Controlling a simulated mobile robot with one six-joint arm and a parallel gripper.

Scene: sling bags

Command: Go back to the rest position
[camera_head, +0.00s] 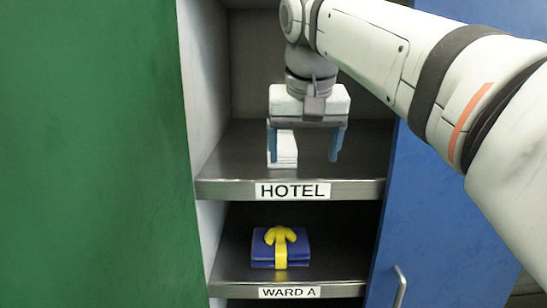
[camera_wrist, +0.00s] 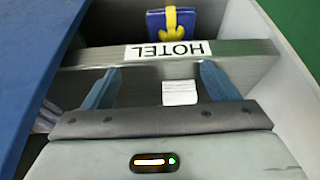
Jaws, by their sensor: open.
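My gripper (camera_head: 303,158) is open in front of the upper shelf, with its two blue fingers pointing down. It also shows in the wrist view (camera_wrist: 160,70), where nothing is clamped between the fingers. A small white stacked item (camera_head: 285,148) stands on the HOTEL shelf (camera_head: 225,178), near the left finger in the head view. In the wrist view the white item (camera_wrist: 180,93) lies between the fingers, nearer the right one, and no contact shows. Whether the left finger touches it cannot be told from the head view.
A folded blue sling bag with a yellow strap (camera_head: 281,248) lies on the WARD A shelf (camera_head: 235,280) below. A green panel (camera_head: 95,150) stands at left and a blue door with a handle (camera_head: 425,230) at right. The HOTEL shelf is bare at right.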

